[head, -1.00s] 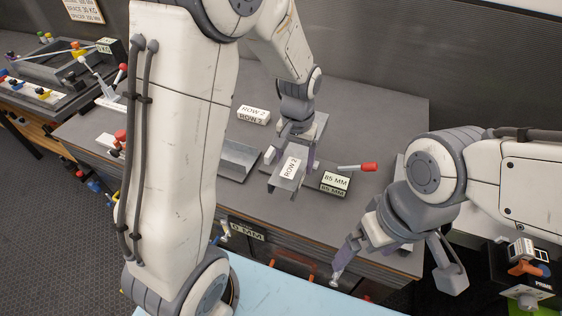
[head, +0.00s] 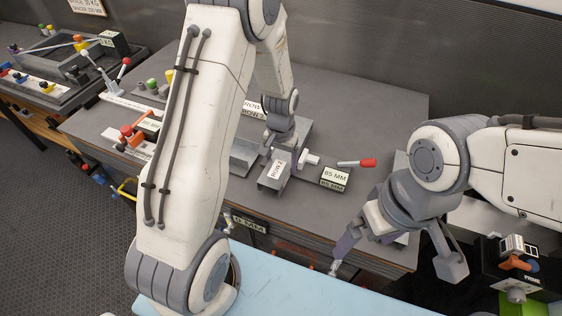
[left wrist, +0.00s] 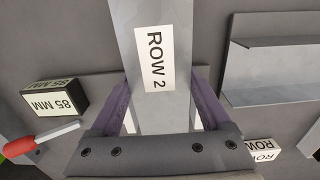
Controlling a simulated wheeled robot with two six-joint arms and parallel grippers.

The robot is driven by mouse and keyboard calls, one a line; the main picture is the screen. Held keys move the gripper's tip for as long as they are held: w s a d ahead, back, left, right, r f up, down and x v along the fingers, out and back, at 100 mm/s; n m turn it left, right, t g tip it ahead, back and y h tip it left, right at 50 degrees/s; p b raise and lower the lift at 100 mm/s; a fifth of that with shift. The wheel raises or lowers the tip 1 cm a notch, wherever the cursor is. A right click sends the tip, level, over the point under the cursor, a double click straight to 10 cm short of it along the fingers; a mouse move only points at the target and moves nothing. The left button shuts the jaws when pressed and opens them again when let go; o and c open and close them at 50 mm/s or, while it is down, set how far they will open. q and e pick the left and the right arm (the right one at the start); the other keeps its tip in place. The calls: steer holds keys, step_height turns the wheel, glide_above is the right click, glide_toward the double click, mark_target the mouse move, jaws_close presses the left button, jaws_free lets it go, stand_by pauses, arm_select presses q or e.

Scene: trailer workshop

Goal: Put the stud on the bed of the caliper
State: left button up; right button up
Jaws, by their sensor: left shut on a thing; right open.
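The stud is a short grey metal channel (head: 272,180) with a white "ROW 2" label. It also fills the middle of the left wrist view (left wrist: 150,20). My left gripper (head: 281,146) is shut on it; in the left wrist view its purple fingers (left wrist: 160,105) flank the stud. The caliper, with a red-tipped lever (head: 357,163) and a white jaw piece (head: 311,159), is beside and behind the stud. Its flat grey bed (head: 303,131) is partly hidden by the stud and gripper; I cannot tell whether they touch. My right gripper (head: 346,243) is open and empty at the front right.
An "85 MM" block (head: 335,176) stands right of the stud. A grey channel-shaped rest (head: 243,154) and a "ROW 2" sign (head: 253,110) are to the left and behind. Toggle clamps with red handles (head: 126,131) stand farther left. The back right tabletop is clear.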

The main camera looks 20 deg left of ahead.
arm_select(q)
steer(key=shift+f, duration=0.2)
steer(key=o, duration=1.4)
steer(key=shift+r, duration=0.15)
steer(key=shift+r, duration=0.2)
steer(key=shift+r+b, duration=1.3)
steer(key=shift+r, duration=4.6)
